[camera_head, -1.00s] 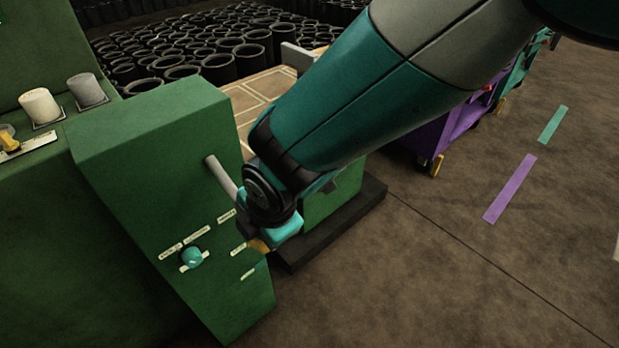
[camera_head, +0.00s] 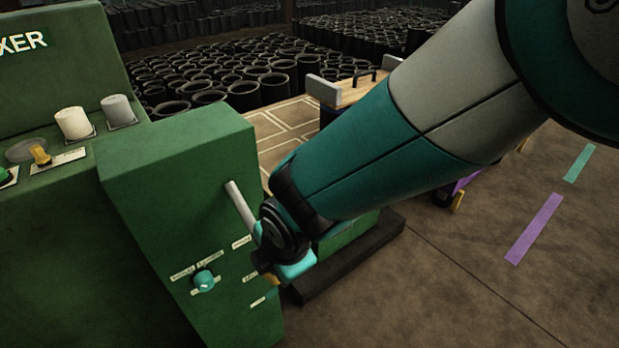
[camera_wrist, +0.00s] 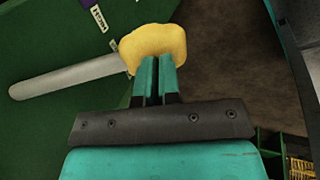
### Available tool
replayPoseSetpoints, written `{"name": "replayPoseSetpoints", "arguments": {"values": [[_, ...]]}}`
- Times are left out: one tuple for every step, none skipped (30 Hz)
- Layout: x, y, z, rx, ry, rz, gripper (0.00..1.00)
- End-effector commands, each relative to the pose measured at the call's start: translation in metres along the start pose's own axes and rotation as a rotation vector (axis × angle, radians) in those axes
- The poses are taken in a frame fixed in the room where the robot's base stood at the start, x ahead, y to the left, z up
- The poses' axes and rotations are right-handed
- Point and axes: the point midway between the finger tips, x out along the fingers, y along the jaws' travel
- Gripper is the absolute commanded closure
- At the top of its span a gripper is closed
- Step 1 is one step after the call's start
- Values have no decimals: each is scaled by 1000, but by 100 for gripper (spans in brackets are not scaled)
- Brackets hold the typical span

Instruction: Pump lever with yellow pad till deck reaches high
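The lever (camera_head: 240,207) is a light grey rod on the front of a green cabinet (camera_head: 190,170). In the wrist view the rod (camera_wrist: 65,77) runs from the left to a yellow pad (camera_wrist: 157,45) at its end. My gripper (camera_wrist: 157,62) has its two teal fingers close together, with their tips against or just in front of the pad's near edge; contact is not certain. In the head view my wrist hides most of the pad; a bit of yellow (camera_head: 274,280) shows beneath. A tan surface with pale lines (camera_head: 285,120), possibly the deck, lies behind the cabinet, partly hidden by my arm.
A label reading HIGH (camera_wrist: 98,16) shows in the wrist view. A black base (camera_head: 345,265) stands on the floor. Black sleeves (camera_head: 230,80) fill the back.

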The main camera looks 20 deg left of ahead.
Motion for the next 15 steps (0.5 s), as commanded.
{"name": "replayPoseSetpoints", "arguments": {"values": [[-8,-4,-1,-3,0,-12,100],[-14,-4,-1,-4,0,-11,100],[-24,-3,-1,-5,1,-8,100],[-32,-2,-2,-5,1,-5,100],[-39,-2,-2,-6,1,-2,100],[-47,-3,-2,-8,2,2,100],[-50,-6,-3,-8,2,4,100],[-57,-7,-3,-8,3,5,100],[-67,-9,-2,-7,2,6,100],[-74,-10,-2,-7,2,6,100],[-81,-11,-2,-6,2,6,100],[-90,-13,-2,-6,2,7,100],[-96,-14,-1,-5,1,7,100],[-102,-15,-1,-5,1,6,100],[-109,-16,-1,-4,1,7,100]]}}
